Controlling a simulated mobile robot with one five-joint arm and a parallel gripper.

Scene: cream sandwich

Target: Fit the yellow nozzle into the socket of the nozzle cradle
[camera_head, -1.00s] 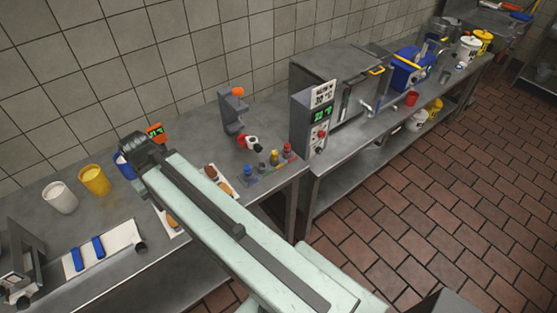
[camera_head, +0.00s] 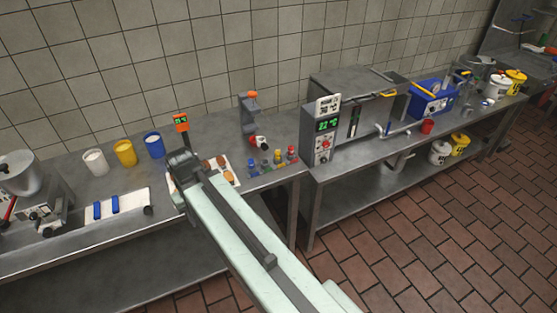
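The small yellow nozzle (camera_head: 278,157) stands on the steel bench, between a blue nozzle (camera_head: 253,166) and a red nozzle (camera_head: 291,153). Behind them is a grey upright stand (camera_head: 248,112) with an orange top and a red and white part at its foot. I cannot tell whether this stand is the nozzle cradle, and no socket can be made out. The dark end of my arm, with my gripper (camera_head: 183,165), is over the bench left of the nozzles and well apart from them. Its fingers cannot be made out.
A white tray (camera_head: 235,164) with brown pieces lies beside my arm's end. White (camera_head: 95,162), yellow (camera_head: 125,153) and blue (camera_head: 154,145) cups stand at the left. A control box (camera_head: 326,130) stands right of the nozzles. Tiled floor at the right is clear.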

